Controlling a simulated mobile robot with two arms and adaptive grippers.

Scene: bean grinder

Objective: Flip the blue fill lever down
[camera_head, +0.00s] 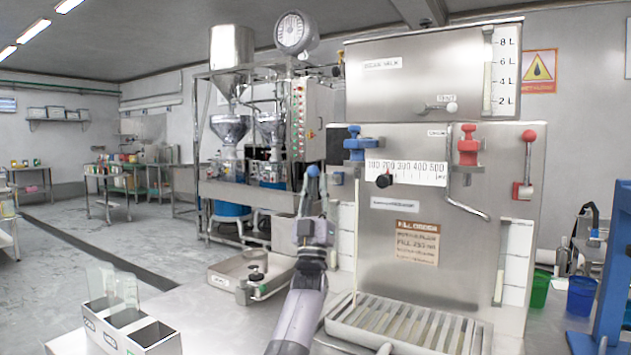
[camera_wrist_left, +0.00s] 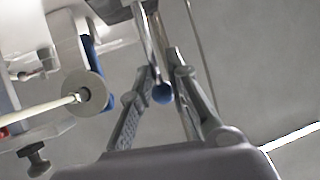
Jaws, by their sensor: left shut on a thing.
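The blue fill lever ends in a blue ball (camera_head: 313,170), left of the steel dispenser's blue valve (camera_head: 356,146). My left gripper (camera_head: 314,188) reaches up from below and is at the ball. In the left wrist view the blue ball (camera_wrist_left: 162,94) and its metal rod (camera_wrist_left: 151,62) lie between the two fingers of the left gripper (camera_wrist_left: 161,82). The gripper is shut on the lever; the exact contact is small in the picture. The blue valve also shows in the left wrist view (camera_wrist_left: 92,50). My right gripper is not in view.
The steel dispenser (camera_head: 440,225) stands close on the right, with a red valve (camera_head: 467,147), a bent pipe (camera_head: 450,185) and a slatted drip tray (camera_head: 400,325). A scale (camera_head: 250,275) and a compartment box (camera_head: 130,330) stand on the bench at left. Space left of my gripper is open.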

